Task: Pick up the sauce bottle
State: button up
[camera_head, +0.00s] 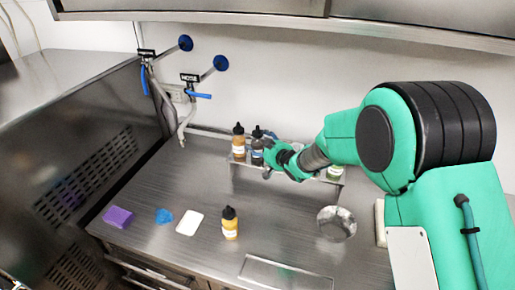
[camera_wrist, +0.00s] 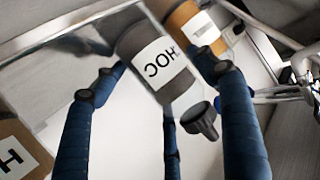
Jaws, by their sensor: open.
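Several sauce bottles show. A dark brown bottle with a white label reading "HOC" and a black cap (camera_head: 257,152) stands on a raised metal shelf; in the wrist view it (camera_wrist: 165,60) appears tilted between my fingers. An amber bottle (camera_head: 238,142) stands to its left, and it also shows in the wrist view (camera_wrist: 190,25). A yellow bottle with a black cap (camera_head: 230,224) stands alone on the counter. My gripper (camera_head: 270,155) is open at the dark bottle, its blue fingers (camera_wrist: 165,78) spread around it. Whether they touch it is unclear.
A greenish bottle (camera_head: 335,172) is at the shelf's right end, partly behind my arm. Taps with blue handles (camera_head: 198,95) are at the back wall.

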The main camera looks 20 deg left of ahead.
aim_at(262, 139)
dwell(0.3)
jog(key=c, duration=1.2)
jog(key=shift+r, duration=0.15)
jog(key=shift+r+p, duration=0.55)
jog(key=shift+r, duration=1.05)
jog(key=shift+s+d+r, duration=0.15)
jog(key=shift+s, duration=0.1)
jog(key=s+d, duration=0.2)
jog(key=s, duration=0.2)
jog(key=s+d+r+p, duration=0.1)
jog(key=s+d, duration=0.2)
jog(key=s, duration=0.2)
jog(key=s+d, duration=0.2)
jog(key=s, duration=0.2)
jog(key=shift+s+d+r+p, duration=0.15)
jog(key=shift+s+d+p, duration=0.1)
jog(key=shift+d+p, duration=0.05)
